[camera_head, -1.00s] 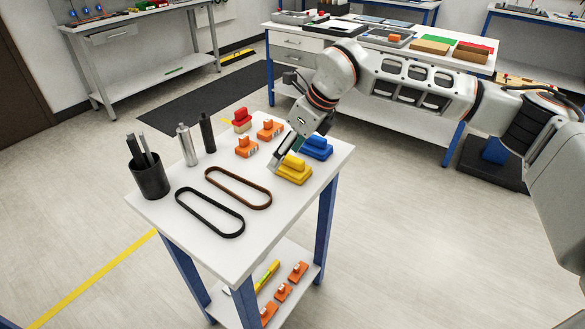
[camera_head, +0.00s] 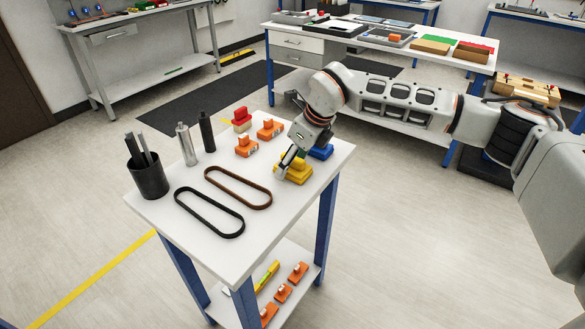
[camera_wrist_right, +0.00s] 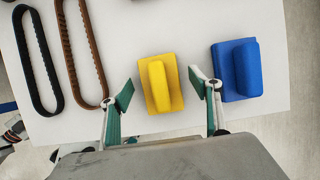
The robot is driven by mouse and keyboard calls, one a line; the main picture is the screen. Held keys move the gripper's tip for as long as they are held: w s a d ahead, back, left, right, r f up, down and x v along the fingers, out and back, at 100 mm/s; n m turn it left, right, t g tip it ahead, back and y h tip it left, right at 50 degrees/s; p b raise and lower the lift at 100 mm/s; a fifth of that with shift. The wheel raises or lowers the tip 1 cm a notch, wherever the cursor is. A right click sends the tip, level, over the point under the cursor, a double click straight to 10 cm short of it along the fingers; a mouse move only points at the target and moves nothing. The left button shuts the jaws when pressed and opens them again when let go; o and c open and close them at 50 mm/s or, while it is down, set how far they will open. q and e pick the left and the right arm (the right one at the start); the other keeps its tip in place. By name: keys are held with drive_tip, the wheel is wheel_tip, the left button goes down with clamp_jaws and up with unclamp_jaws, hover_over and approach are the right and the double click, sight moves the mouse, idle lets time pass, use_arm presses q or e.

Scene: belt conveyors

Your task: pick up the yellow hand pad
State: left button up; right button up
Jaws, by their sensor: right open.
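The yellow hand pad (camera_head: 298,174) lies on the white table near its right edge, a flat base with a raised grip ridge. In the right wrist view the yellow hand pad (camera_wrist_right: 160,84) lies between and slightly beyond the open fingers. My right gripper (camera_head: 287,165) points down at the pad and partly hides it; in the wrist view its two green-padded fingers (camera_wrist_right: 164,92) are apart, one on each side, with nothing held. I cannot tell whether they touch the pad. My left gripper is in neither view.
A blue hand pad (camera_wrist_right: 236,70) lies close to the right finger, partly hidden behind my gripper in the head view. Black (camera_head: 209,213) and brown (camera_head: 238,188) belts lie left of the pad. Orange blocks, a red-topped block, bottles and a black cup (camera_head: 149,177) stand farther left and back.

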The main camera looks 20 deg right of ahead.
drive_tip(key=shift+r, duration=0.1)
drive_tip(key=c, duration=1.2)
drive_tip(key=shift+r, duration=0.1)
wheel_tip(320, 180, up, 20)
drive_tip(key=shift+f+p, duration=0.1)
drive_tip(key=shift+p, duration=0.65)
drive_tip(key=shift+o, duration=1.3)
drive_tip(key=shift+c, duration=0.6)
